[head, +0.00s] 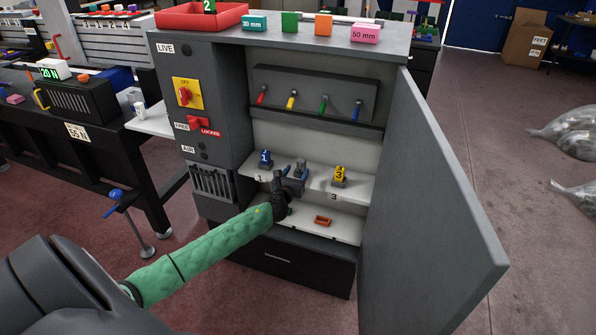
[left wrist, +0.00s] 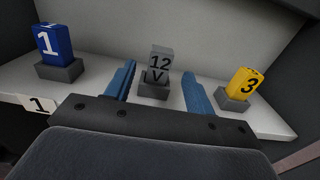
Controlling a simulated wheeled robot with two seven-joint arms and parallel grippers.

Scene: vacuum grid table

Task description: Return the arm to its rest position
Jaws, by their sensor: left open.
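My left arm, in a green sleeve, reaches into the open grey cabinet (head: 222,80) in the head view. My left gripper (head: 294,172) is at the cabinet's middle shelf (head: 359,187). In the left wrist view its two blue fingers (left wrist: 158,90) are open and apart. A grey block marked "12 V" (left wrist: 160,64) stands upright in a dark holder between and beyond the fingertips. It looks free of both fingers. The gripper mostly hides it in the head view. My right gripper is not in view.
A blue block "1" (head: 265,157) and a yellow block "3" (head: 339,174) stand in holders on either side. An orange piece (head: 322,221) lies on the lower shelf. The open cabinet door (head: 425,215) stands to the right. Coloured-handled levers (head: 323,104) are above.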

